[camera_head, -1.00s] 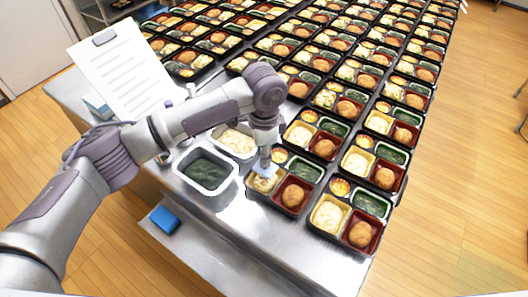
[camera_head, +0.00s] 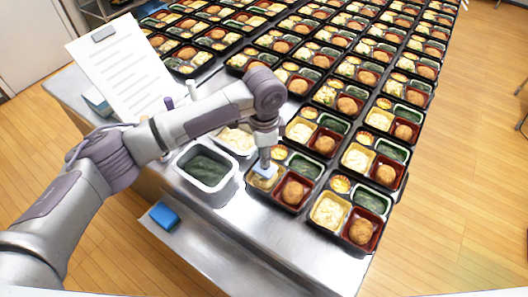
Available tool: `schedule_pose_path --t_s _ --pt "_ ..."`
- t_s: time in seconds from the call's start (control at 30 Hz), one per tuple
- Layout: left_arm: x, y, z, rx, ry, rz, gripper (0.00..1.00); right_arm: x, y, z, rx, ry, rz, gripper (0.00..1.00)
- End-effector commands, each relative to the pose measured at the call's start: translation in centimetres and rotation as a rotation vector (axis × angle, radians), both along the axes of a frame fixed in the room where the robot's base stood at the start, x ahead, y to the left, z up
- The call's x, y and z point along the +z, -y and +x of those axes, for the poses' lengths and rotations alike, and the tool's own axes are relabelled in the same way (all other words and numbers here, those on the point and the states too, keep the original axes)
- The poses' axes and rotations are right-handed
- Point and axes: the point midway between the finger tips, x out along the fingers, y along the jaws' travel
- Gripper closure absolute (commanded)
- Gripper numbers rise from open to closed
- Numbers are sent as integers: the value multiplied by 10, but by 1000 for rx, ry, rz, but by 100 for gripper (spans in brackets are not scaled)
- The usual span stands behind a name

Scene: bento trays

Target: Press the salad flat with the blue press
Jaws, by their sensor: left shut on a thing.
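My left gripper (camera_head: 267,142) points down over the nearest row of bento trays. It is shut on the blue press (camera_head: 266,170), a pale blue piece whose lower end sits in the yellow compartment of a black tray. The pale salad (camera_head: 261,182) in that compartment shows only around the press, which hides the rest of it. The press seems to be on or just above the salad; I cannot tell which. A brown round item (camera_head: 293,192) lies in the red compartment beside it. My right gripper is not in view.
A white tub of greens (camera_head: 205,168) and a tub of pale salad (camera_head: 236,140) stand left of the tray. Many filled trays cover the table behind and to the right. A blue block (camera_head: 164,216) lies at the lower left. The metal table's front (camera_head: 262,235) is bare.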

Motion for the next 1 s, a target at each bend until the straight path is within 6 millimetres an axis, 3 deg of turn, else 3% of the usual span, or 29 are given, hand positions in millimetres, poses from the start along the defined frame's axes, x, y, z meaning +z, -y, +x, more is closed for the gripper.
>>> schedule_pose_path --t_s 1.0 --pt "-21 0 0 -1 -1 1 100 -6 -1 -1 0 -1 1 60"
